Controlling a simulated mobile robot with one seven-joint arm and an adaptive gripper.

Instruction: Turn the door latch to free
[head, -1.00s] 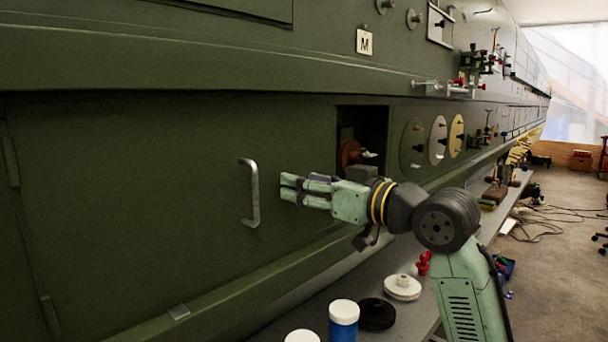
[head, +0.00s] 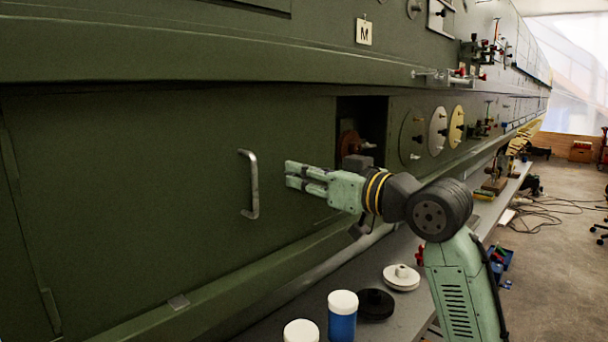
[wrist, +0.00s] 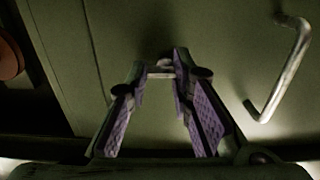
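The green door (head: 150,190) carries a bent metal pull handle (head: 250,184), which also shows at the upper right of the wrist view (wrist: 286,70). A small pale metal latch (wrist: 162,73) lies across the gap between my fingertips in the wrist view. In the head view my fingers hide the latch. My gripper (head: 288,175) is at the door surface, just right of the handle. In the wrist view my gripper (wrist: 160,82) has its two purple-padded fingers apart, one on each side of the latch. I cannot tell whether the pads touch it.
A dark square opening (head: 362,128) with a reddish-brown part lies right of the door. Round discs (head: 438,132) sit on the wall beyond it.

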